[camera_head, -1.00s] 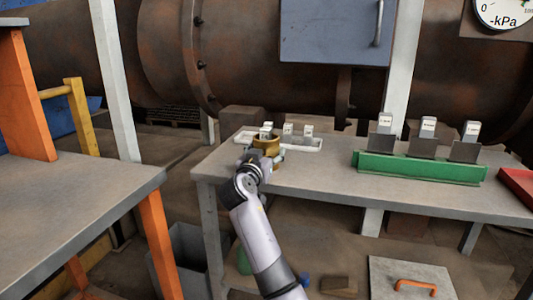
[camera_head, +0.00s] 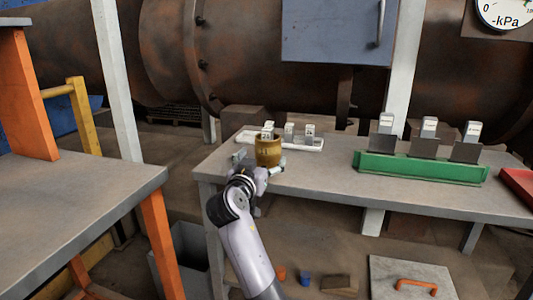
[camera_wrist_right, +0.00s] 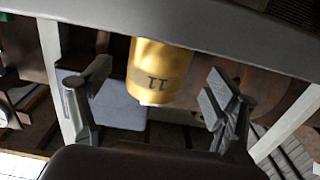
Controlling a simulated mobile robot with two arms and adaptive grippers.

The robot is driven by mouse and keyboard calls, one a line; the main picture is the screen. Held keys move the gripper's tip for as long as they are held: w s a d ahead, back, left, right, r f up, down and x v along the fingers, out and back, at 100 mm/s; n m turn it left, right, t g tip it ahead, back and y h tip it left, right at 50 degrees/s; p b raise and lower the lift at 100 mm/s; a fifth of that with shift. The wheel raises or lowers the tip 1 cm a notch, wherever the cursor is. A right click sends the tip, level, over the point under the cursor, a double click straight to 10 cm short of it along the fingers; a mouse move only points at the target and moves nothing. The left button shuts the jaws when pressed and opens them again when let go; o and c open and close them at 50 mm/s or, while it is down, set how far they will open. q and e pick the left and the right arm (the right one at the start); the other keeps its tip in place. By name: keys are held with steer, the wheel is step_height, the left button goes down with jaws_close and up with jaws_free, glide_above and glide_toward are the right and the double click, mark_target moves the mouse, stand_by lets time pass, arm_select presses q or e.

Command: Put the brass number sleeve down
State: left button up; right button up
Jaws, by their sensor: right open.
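The brass number sleeve (camera_head: 268,152) stands upright on the grey table's front left part, just in front of a white tray. In the right wrist view the sleeve (camera_wrist_right: 158,70) appears upside down, with the dark digits 11 on its side. My right gripper (camera_head: 259,165) is open, its fingers spread on either side of the sleeve. The wrist view shows gaps between the sleeve and both fingers (camera_wrist_right: 150,97). A white-topped block (camera_head: 267,130) shows at the sleeve's top; I cannot tell if it is inside or behind. My left gripper is not in view.
The white tray (camera_head: 312,142) behind holds small white-topped blocks. A green rack (camera_head: 420,168) with several tagged plates stands to the right, and a red tray (camera_head: 520,184) at the far right. Between sleeve and rack the tabletop (camera_head: 325,168) is clear.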

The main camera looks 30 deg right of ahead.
steer(key=v, duration=0.6)
steer(key=s+a+f+n+g+y, duration=0.1)
steer(key=s+a+f+n+y, duration=0.15)
steer(key=s+f, duration=0.65)
steer(key=s+a+f+n+g+y, duration=0.1)
steer(key=s+f+n+g+y, duration=0.2)
steer(key=f, duration=1.2)
steer(key=s+a+f+n+g+y, duration=0.1)
steer(key=s+a+f+n+y, duration=0.1)
steer(key=s, duration=0.5)
steer(key=s+a+f+n+g+y, duration=0.1)
steer(key=s+a+f+n+y, duration=0.1)
steer(key=s, duration=0.6)
steer(key=s+a+f+n+g+y, duration=0.2)
steer(key=s+a+f+y, duration=0.2)
steer(key=s+f, duration=0.3)
steer(key=shift+s+a+f, duration=0.25)
steer(key=shift+s+a, duration=0.35)
steer(key=shift+a, duration=0.3)
